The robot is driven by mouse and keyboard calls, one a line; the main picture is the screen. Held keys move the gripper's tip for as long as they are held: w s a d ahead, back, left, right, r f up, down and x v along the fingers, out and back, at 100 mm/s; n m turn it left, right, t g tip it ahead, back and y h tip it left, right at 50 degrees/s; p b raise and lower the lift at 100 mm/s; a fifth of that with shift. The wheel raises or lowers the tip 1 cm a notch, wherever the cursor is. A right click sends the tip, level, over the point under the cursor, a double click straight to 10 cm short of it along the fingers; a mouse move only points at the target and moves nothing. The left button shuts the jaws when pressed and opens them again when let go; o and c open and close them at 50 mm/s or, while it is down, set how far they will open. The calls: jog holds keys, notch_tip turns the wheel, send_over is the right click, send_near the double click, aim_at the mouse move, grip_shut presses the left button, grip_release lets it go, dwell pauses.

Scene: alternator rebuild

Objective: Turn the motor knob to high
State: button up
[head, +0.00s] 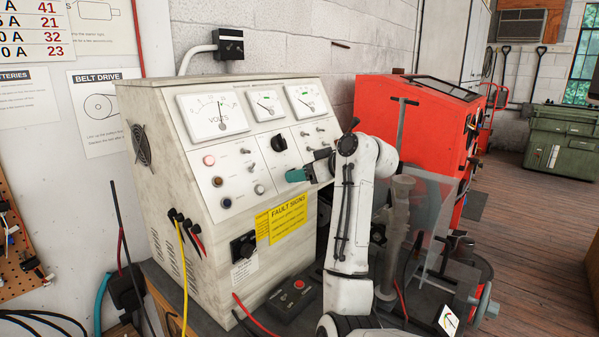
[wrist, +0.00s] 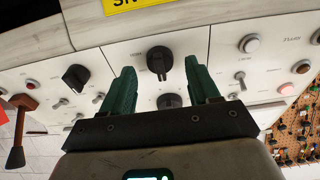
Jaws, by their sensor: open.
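My gripper (head: 297,175) is at the sloped control panel of the pale test bench (head: 176,130). In the wrist view its two green fingers (wrist: 160,66) are open and empty. A large black knob (wrist: 160,62) shows between the fingertips, with no clear contact. A smaller black knob (wrist: 169,101) is partly hidden behind the gripper; its likely match in the head view is the black knob (head: 279,143) above my gripper. Another black knob (wrist: 75,76) sits left of the fingers. Labels are too blurred to tell which is the motor knob or read its setting.
Toggle switches (wrist: 240,80) and buttons (wrist: 249,43) flank the knobs. Three meters (head: 213,113) are above the panel; a yellow fault sign (head: 288,217) is below. A red machine (head: 420,120) stands right of my arm. A black box with a red button (head: 292,299) lies in front.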

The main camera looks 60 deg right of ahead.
jog(key=shift+w+d+f, duration=0.15)
jog(key=shift+w+f, duration=0.15)
jog(key=shift+w, duration=0.3)
jog(key=shift+c, duration=0.3)
jog(key=c, duration=1)
jog(key=shift+o, duration=0.2)
